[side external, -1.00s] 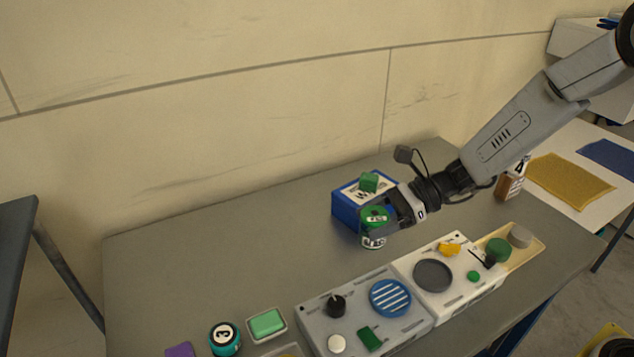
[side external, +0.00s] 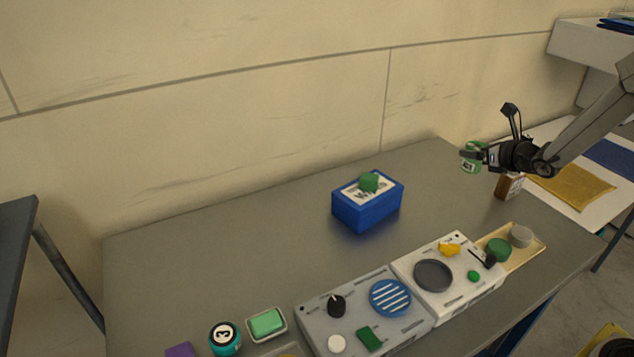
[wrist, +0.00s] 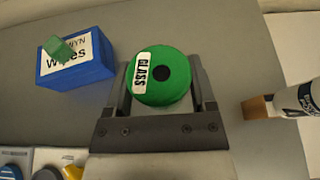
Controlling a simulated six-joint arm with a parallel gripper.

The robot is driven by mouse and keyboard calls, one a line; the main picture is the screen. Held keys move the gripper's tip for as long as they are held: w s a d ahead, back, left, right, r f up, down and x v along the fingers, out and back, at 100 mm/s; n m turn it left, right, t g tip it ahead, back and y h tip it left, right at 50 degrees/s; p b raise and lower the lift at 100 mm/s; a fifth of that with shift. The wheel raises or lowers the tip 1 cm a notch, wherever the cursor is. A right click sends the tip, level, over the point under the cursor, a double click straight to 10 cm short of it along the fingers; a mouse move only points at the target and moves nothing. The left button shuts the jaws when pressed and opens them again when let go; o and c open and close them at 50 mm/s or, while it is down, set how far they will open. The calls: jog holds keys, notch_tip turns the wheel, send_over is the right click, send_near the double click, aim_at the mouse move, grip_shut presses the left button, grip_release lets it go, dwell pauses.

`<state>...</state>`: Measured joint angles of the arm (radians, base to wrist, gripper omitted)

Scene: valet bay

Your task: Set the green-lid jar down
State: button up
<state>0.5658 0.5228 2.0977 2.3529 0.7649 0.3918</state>
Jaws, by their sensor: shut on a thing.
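The green-lid jar (side external: 472,158) is held in the air near the back right end of the table. In the wrist view its green lid (wrist: 166,75) faces the camera, with a white "GLASS" label and a dark round centre. My gripper (side external: 480,157) is shut on the jar, one finger on each side of it. The jar's lower part is hidden in the wrist view.
A blue wipes box (side external: 367,203) with a green block on top stands mid-table; it also shows in the wrist view (wrist: 78,64). Two panels (side external: 318,314) lie in front. The table's back left is clear.

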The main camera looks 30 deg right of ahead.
jog(key=s+d+m+h, duration=0.3)
jog(key=d, duration=0.4)
jog(key=shift+w+d+f, duration=0.9)
jog(key=shift+w+f, duration=0.7)
jog(key=shift+w, duration=0.5)
jog(key=shift+w+d+f, duration=0.9)
jog(key=shift+w+f, duration=0.75)
jog(key=shift+w, duration=0.5)
jog(key=shift+w+d+f, duration=0.9)
jog(key=shift+w+f, duration=0.7)
jog(key=shift+w, duration=0.5)
jog(key=shift+w+d+f+g, duration=0.1)
jog(key=shift+w+f+g, duration=0.05)
jog(key=shift+f+g, duration=0.15)
jog(key=shift+f, duration=1.5)
jog(key=shift+f, duration=0.15)
